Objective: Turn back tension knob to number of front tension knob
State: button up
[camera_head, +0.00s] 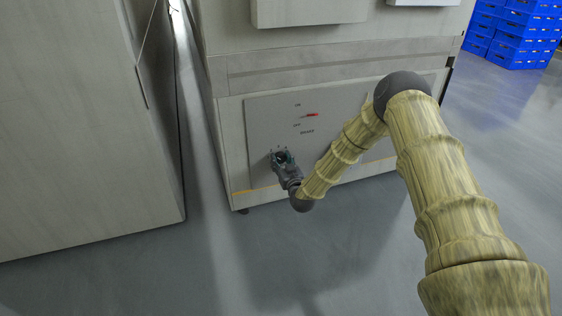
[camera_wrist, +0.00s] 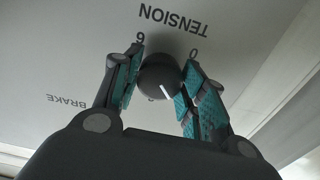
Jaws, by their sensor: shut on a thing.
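In the wrist view a dark round knob (camera_wrist: 158,76) sits on the grey panel below the upside-down word TENSION (camera_wrist: 173,18). My gripper (camera_wrist: 160,80) is shut on the knob, a teal-padded finger on each side. A second tension knob cannot be made out.
The cabinet panel (camera_head: 262,125) carries a red lever (camera_head: 310,115) between ON and OFF, with BRAKE below. A large grey cabinet (camera_head: 80,130) stands at left across a narrow gap. Blue crates (camera_head: 515,35) are stacked far right. The floor in front is clear.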

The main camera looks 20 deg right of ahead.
jog(key=shift+m, duration=0.3)
jog(key=m+p, duration=0.2)
jog(key=m, duration=0.1)
jog(key=shift+r, duration=0.1)
jog(key=m, duration=0.2)
jog(key=shift+m+p, duration=0.35)
jog(key=shift+m, duration=0.05)
jog(key=m, duration=0.3)
jog(key=shift+m, duration=0.3)
jog(key=m, duration=0.3)
jog(key=shift+d+m, duration=0.1)
jog(key=shift+m, duration=0.2)
jog(key=m, duration=0.3)
jog(key=shift+f+m, duration=0.2)
jog(key=shift+m, duration=0.1)
jog(key=m+b, duration=0.1)
jog(key=m, duration=0.2)
jog(key=shift+m+b, duration=0.3)
jog(key=shift+b, duration=0.1)
jog(key=m+b, duration=0.2)
jog(key=m, duration=0.3)
jog(key=shift+m+b, duration=0.3)
jog(key=shift+b, duration=0.1)
